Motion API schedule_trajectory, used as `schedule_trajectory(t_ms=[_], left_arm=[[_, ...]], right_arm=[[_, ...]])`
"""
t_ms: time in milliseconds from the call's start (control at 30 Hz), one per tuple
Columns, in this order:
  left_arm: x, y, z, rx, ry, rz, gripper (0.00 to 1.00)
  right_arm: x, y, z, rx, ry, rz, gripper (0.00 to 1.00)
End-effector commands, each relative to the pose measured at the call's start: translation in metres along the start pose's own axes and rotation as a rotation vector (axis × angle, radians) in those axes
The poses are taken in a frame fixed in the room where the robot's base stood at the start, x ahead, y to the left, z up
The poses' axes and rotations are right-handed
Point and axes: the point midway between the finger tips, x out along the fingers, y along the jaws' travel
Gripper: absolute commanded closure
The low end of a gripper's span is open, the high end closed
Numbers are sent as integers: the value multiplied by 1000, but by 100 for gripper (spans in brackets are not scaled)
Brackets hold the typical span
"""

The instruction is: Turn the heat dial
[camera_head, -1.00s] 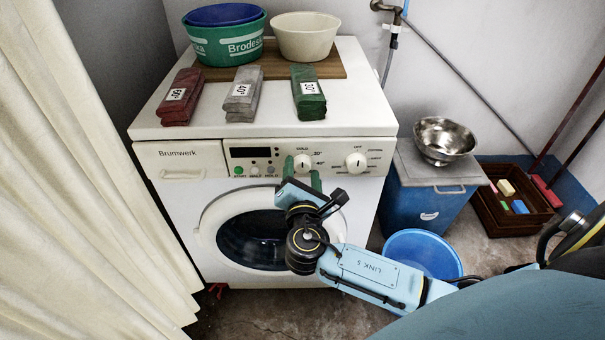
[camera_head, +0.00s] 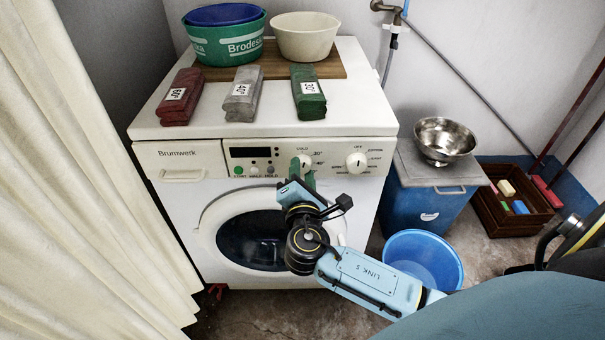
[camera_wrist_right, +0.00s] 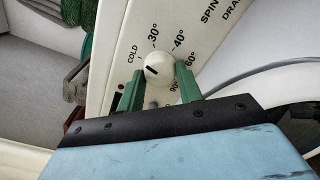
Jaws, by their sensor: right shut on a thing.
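The heat dial (camera_head: 306,160) is a round cream knob on the front panel of the washing machine (camera_head: 355,122). In the right wrist view the heat dial (camera_wrist_right: 158,67) has a dark mark pointing left, roughly towards the COLD side. Labels COLD, 30°, 40°, 60° and 90° ring it. My right gripper (camera_head: 303,172) reaches up from below. In the wrist view its two green fingers (camera_wrist_right: 158,82) stand on either side of the knob, shut on it. My left gripper is not in view.
A second knob (camera_head: 357,162) sits to the right on the panel. Red, grey and green labelled blocks (camera_head: 308,92) lie on top of the machine, with basins (camera_head: 306,38) behind. A blue tub (camera_head: 424,258) stands on the floor at right. A curtain (camera_head: 90,180) hangs at left.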

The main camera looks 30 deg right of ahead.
Motion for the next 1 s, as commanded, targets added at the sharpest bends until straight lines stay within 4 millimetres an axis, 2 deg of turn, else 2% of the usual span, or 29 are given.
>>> schedule_trajectory(t_ms=[400,633,833,1000], left_arm=[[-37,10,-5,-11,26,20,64],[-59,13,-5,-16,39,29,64],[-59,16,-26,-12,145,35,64],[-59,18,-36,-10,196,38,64]], right_arm=[[-1,-2,-2,369,0,-4,87],[-1,-1,-2,523,1,-2,87],[0,-1,-1,604,1,-2,87],[-1,-1,-1,639,1,-2,87]])
